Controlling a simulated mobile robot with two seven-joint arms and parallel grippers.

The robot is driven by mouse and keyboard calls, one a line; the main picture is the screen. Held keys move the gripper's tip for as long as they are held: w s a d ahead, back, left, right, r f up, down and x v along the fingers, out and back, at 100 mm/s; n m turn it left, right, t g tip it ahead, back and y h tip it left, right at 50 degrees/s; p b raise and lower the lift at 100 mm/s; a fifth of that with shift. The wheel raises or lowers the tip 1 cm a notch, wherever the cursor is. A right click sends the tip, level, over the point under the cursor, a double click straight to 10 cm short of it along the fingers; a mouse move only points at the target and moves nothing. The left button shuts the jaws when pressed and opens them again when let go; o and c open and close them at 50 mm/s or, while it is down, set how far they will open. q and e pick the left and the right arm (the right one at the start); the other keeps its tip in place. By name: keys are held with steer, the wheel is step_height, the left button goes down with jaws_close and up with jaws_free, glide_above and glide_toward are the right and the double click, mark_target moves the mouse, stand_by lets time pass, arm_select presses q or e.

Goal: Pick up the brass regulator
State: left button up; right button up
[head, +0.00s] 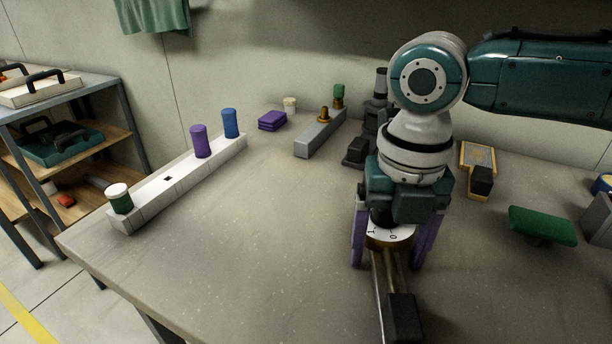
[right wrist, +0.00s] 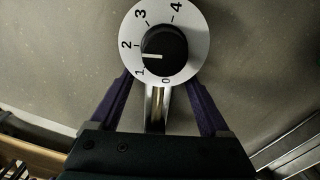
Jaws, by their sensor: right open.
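The brass regulator (head: 392,238) has a white numbered dial, a brass-coloured body and a metal stem that runs toward the front, to a black block (head: 403,318). In the right wrist view its dial (right wrist: 190,22) shows with a black knob in the middle. My right gripper (head: 390,255) points down over the regulator from behind. Its purple fingers are open, one on each side of the regulator. In the right wrist view the stem runs between the fingers (right wrist: 157,82). I cannot tell whether either finger touches it. My left gripper is not in view.
A white rack (head: 180,182) with purple and blue cylinders stands at the left. A grey rail (head: 320,135) with brass fittings is at the back. A green pad (head: 542,225) and a yellow-framed block (head: 478,165) lie at the right. The table's left middle is clear.

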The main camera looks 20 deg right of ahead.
steer(key=shift+c, duration=0.3)
jaws_close()
stand_by(0.3)
